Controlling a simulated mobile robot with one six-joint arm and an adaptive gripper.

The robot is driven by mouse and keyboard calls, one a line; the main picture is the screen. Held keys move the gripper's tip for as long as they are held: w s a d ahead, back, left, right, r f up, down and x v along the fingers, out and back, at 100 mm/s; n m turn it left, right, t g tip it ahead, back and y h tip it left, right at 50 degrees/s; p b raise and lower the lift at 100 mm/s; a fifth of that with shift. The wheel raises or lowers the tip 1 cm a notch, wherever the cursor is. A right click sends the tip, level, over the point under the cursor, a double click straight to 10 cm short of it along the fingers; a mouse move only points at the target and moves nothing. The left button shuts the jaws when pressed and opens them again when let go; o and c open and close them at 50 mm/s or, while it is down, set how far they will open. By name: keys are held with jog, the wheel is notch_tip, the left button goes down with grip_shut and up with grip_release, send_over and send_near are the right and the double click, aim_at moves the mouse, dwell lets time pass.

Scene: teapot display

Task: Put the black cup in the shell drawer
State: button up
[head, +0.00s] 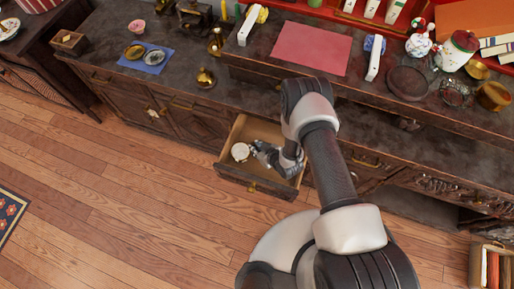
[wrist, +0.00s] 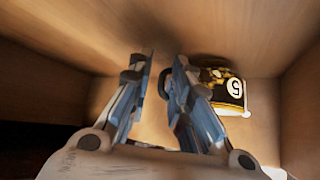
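A drawer (head: 228,172) stands open in the dark wooden cabinet, with a gold-coloured pull whose shape is too small to make out. A round, white-topped thing (head: 240,151) rests inside it, at the left. The wrist view shows a black cup with gold patterning and a white disc marked 5 (wrist: 223,86), in a wooden box-like space, likely this drawer. The white-topped thing is probably this cup seen from above. My gripper (head: 258,146) is low in the drawer, right of it. In the wrist view my gripper (wrist: 160,62) has its fingers apart, the cup outside them.
A closed drawer to the left carries a pale knob (head: 152,113). The countertop holds a blue cloth (head: 147,58) with small dishes, a gold pot (head: 205,78), a pink mat (head: 312,47) and a white lidded jar (head: 456,51). The wooden floor (head: 130,200) in front is clear.

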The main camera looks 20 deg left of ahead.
jog(key=shift+o, duration=0.2)
jog(key=shift+r, duration=0.2)
jog(key=p+v, duration=0.4)
jog(key=v, duration=0.8)
jog(key=shift+p, duration=0.35)
